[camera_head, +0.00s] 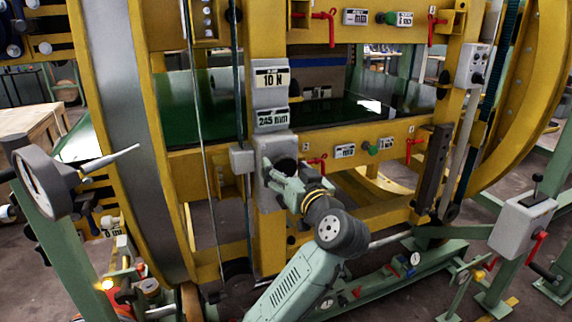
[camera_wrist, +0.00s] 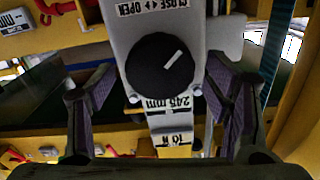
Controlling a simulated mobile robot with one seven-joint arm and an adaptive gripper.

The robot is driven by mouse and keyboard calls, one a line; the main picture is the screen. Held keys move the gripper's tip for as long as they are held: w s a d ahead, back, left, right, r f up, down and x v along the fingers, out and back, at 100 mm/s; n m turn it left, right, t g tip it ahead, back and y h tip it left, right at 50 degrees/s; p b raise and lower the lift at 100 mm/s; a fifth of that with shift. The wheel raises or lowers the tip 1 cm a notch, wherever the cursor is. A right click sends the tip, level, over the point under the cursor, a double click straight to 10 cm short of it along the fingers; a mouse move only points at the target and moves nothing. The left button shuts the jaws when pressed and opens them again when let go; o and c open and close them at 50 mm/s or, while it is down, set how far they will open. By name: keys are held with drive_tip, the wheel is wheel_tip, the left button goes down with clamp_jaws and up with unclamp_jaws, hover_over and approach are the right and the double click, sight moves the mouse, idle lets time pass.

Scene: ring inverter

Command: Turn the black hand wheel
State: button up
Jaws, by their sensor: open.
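The black hand wheel (camera_wrist: 158,76) is a round black disc with a white line on its face, mounted on a grey box (camera_wrist: 205,30). In the wrist view it lies between the two fingers of my gripper (camera_wrist: 162,98), which is open with a gap on each side of the wheel. The white line points to the upper right in that view. In the head view the wheel (camera_head: 286,166) shows only partly, behind my gripper (camera_head: 283,180). Contact between fingers and wheel is not visible.
Readout plates showing 10 N (camera_head: 271,77) and 245 mm (camera_head: 272,118) sit above the box. A label with CLOSE and OPEN (camera_wrist: 153,6) is by the wheel. Red handles (camera_head: 317,162) and the yellow frame (camera_head: 265,230) are close by.

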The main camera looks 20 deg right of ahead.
drive_tip(key=shift+w, duration=0.35)
drive_tip(key=shift+c, duration=0.3)
drive_tip(key=c, duration=1.1)
